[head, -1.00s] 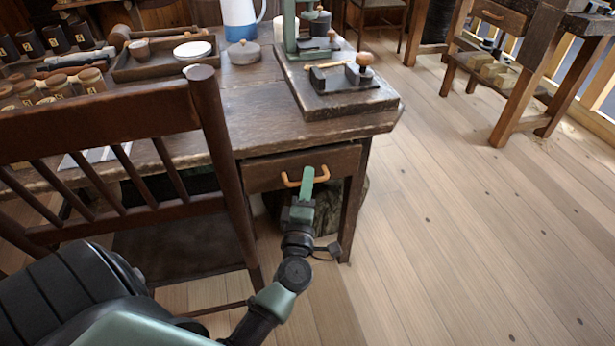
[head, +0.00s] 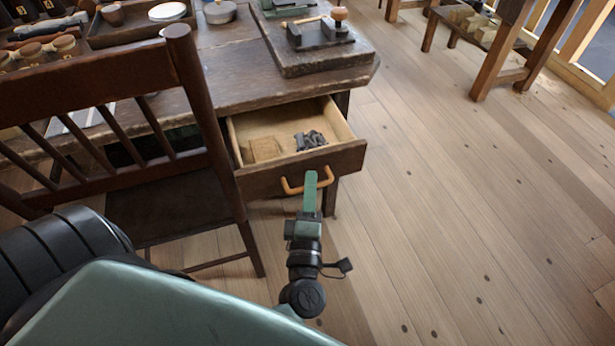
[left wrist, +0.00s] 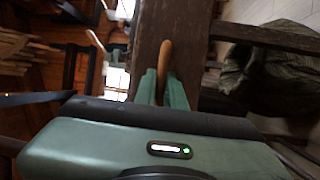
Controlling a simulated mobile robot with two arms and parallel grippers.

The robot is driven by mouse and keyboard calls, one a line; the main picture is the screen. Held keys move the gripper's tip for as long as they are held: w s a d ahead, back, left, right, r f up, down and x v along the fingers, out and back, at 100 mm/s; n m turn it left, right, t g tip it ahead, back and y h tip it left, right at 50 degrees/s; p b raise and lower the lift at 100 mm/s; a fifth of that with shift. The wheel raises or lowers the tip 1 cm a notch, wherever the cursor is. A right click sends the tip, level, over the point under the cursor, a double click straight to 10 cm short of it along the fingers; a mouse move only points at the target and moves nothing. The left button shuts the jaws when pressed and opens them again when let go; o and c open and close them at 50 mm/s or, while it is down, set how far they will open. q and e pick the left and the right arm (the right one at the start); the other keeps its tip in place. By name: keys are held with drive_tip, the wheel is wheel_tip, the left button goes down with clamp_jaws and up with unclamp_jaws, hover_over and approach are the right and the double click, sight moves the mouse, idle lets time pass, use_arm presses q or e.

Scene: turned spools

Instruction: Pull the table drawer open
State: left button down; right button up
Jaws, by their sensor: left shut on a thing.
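The table drawer (head: 250,183) is pulled well out of the wooden table (head: 225,75) in the head view. Inside lie a tan flat block (head: 265,149) and some dark grey pieces (head: 310,140). An orange-brown handle (head: 292,188) is on the drawer front. My left gripper (head: 310,180) is shut on the handle. In the left wrist view the green fingers (left wrist: 162,86) stand on both sides of the handle (left wrist: 165,58), against the dark drawer front (left wrist: 150,35). My right gripper is not in view.
A wooden chair (head: 185,75) stands close left of the drawer and my left arm. On the table are a board with a tool (head: 320,35) and a tray (head: 110,38). The plank floor (head: 450,220) to the right is clear.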

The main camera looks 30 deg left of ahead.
use_arm(q)
drive_tip(key=c, duration=1.8)
unclamp_jaws()
drive_tip(key=v, duration=0.8)
drive_tip(key=shift+w, duration=0.1)
